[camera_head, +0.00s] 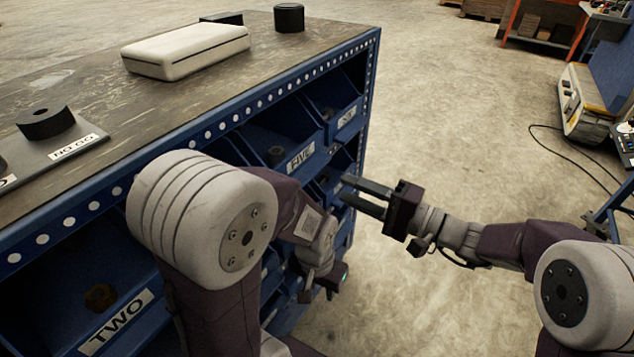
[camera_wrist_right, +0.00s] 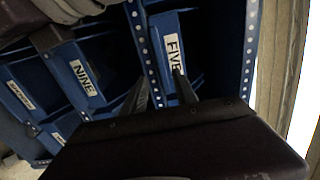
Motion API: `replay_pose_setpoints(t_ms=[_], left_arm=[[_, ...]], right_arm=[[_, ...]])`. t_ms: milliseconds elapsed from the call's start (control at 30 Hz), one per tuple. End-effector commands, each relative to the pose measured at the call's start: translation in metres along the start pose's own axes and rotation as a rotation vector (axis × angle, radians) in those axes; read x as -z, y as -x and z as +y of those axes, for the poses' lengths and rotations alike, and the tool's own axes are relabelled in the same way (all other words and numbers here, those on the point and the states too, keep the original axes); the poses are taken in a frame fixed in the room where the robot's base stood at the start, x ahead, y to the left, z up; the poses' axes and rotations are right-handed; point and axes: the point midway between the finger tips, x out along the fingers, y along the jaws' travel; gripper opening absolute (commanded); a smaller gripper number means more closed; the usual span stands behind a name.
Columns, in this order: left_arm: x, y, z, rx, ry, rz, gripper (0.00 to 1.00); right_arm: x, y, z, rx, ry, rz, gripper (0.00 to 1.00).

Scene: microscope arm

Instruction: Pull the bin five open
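Bin five (camera_head: 277,165) is a blue bin in the upper row of the blue cabinet, with a white FIVE label on its front. Dark contents show inside it. Its front and label (camera_wrist_right: 174,57) also show in the right wrist view. My right gripper (camera_head: 343,188) is open, its two parallel fingers apart with nothing seen between them. It points left toward the cabinet, to the lower right of the FIVE label. In the right wrist view one finger overlaps the label; contact cannot be told. My left gripper (camera_head: 322,290) is low beside the cabinet, its fingers unclear.
Bin SIX (camera_head: 346,117) is right of five, and bin TWO (camera_head: 115,322) is at the lower left. Bin NINE (camera_wrist_right: 87,78) shows in the wrist view. My left arm covers part of the cabinet front. The floor (camera_head: 450,110) right of the cabinet is clear.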

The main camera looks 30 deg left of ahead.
Motion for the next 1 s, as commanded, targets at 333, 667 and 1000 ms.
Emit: replay_pose_setpoints(t_ms=[333,667,1000], left_arm=[[-0.001,-0.007,0.000,0.000,0.000,0.001,0.36],[-0.001,-0.010,0.000,0.000,0.000,0.000,0.36],[-0.001,-0.010,0.000,0.000,0.000,0.000,0.36]], right_arm=[[-0.002,-0.053,0.000,0.001,0.002,-0.005,0.35],[0.000,-0.091,-0.002,0.000,0.001,-0.001,0.35],[0.000,-0.091,-0.002,0.000,0.001,0.000,0.00]])
